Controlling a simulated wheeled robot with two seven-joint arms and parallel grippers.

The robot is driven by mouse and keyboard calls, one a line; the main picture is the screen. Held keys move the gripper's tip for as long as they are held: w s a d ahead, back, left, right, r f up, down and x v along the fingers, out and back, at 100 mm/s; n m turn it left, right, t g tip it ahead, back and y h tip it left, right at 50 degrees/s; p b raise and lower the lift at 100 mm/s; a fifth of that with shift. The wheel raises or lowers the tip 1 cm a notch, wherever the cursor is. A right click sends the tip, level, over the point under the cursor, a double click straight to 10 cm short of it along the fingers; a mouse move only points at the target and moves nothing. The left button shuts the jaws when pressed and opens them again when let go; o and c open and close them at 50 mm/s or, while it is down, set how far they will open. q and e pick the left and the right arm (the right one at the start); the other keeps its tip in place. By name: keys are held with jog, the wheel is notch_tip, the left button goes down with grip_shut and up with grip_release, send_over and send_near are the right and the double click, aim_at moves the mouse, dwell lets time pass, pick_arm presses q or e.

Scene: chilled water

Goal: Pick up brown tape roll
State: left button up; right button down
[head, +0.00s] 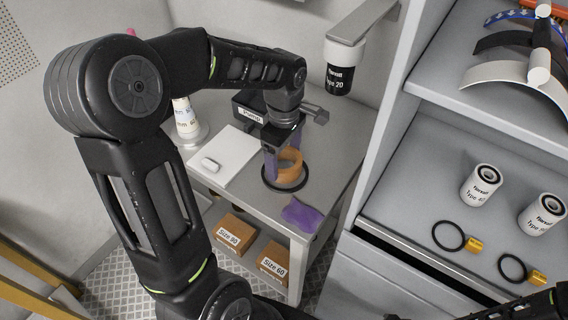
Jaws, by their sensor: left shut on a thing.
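The brown tape roll (291,167) is at the middle of the head view, over the grey work table (328,178). My left gripper (282,160), with purple fingers, points down and is shut on the roll. A finger hides part of the roll. A black ring (268,187) lies on the table just below the roll; I cannot tell whether the roll touches the table. My right gripper is not in view.
A purple cloth (299,214) lies at the table's front edge. A white board (224,163) with a small white block is left of the roll. A labelled cylinder (340,70) hangs from a wall bracket. Shelves at right hold white filters (481,187) and black rings (447,236).

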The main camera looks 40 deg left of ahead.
pick_arm(q)
notch_tip(320, 180, up, 7)
dwell(0.3)
jog(key=shift+s, duration=0.1)
dwell(0.7)
